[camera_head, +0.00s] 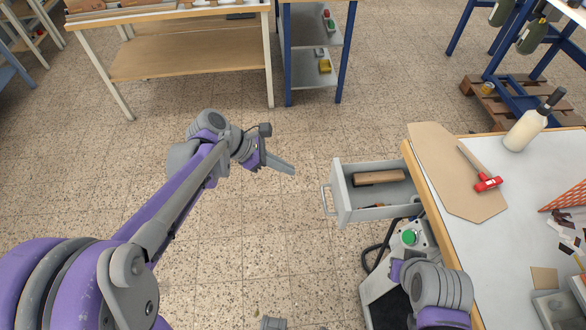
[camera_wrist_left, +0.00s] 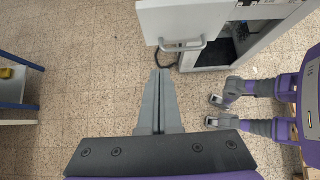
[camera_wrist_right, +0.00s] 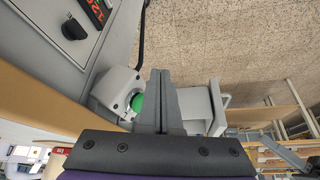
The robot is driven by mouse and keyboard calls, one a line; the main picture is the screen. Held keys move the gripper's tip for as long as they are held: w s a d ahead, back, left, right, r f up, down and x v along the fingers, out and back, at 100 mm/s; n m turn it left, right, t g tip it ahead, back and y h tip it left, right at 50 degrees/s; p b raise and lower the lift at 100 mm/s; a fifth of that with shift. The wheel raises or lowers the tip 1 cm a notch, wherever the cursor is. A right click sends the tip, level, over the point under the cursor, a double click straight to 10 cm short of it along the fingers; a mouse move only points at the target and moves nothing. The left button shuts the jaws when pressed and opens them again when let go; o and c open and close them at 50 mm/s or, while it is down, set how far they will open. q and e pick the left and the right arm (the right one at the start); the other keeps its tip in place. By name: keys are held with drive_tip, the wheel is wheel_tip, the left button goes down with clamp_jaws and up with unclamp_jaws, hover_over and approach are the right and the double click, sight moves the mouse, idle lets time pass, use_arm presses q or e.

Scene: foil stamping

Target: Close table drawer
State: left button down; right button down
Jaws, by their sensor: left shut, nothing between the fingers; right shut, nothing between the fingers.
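The table drawer (camera_head: 375,188) is grey and stands open, sticking out to the left of the table (camera_head: 495,195). A brown block (camera_head: 379,177) lies inside it. Its handle (camera_head: 325,200) is on the front face. My left gripper (camera_head: 280,166) is shut and empty, in the air left of the drawer. In the left wrist view the shut fingers (camera_wrist_left: 160,78) point toward the drawer handle (camera_wrist_left: 183,47), apart from it as far as I can tell. My right gripper (camera_wrist_right: 161,80) is shut and empty below the table edge, near a green button (camera_wrist_right: 137,103); the drawer handle (camera_wrist_right: 226,98) shows beyond it.
On the table are a cardboard sheet (camera_head: 440,165), a red-headed hammer (camera_head: 486,184) and a white bottle (camera_head: 523,132). A grey machine (camera_head: 380,295) stands under the drawer. A wooden workbench (camera_head: 188,60) is at the back. The floor left of the drawer is clear.

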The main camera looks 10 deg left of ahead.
sight(401, 173)
use_arm(q)
drive_tip(key=x, duration=0.3)
drive_tip(key=d+r+x, duration=0.1)
drive_tip(key=x, duration=0.6)
drive_tip(key=shift+w+d+r, duration=0.15)
drive_tip(key=shift+w+d, duration=0.1)
drive_tip(key=shift+d, duration=0.15)
drive_tip(key=shift+w+d+p, duration=0.2)
drive_tip(key=shift+d+p, duration=0.1)
drive_tip(key=shift+d, duration=0.15)
drive_tip(key=w+d+b, duration=0.1)
drive_tip(key=w+d, duration=0.1)
drive_tip(key=d, duration=0.4)
drive_tip(key=w+d+b, duration=0.1)
drive_tip(key=w+d, duration=0.1)
drive_tip(key=d, duration=0.4)
drive_tip(key=w+d+b, duration=0.1)
drive_tip(key=w+d, duration=0.1)
drive_tip(key=d, duration=0.4)
drive_tip(key=shift+d, duration=0.35)
drive_tip(key=shift+w+d, duration=0.1)
drive_tip(key=shift+d, duration=0.45)
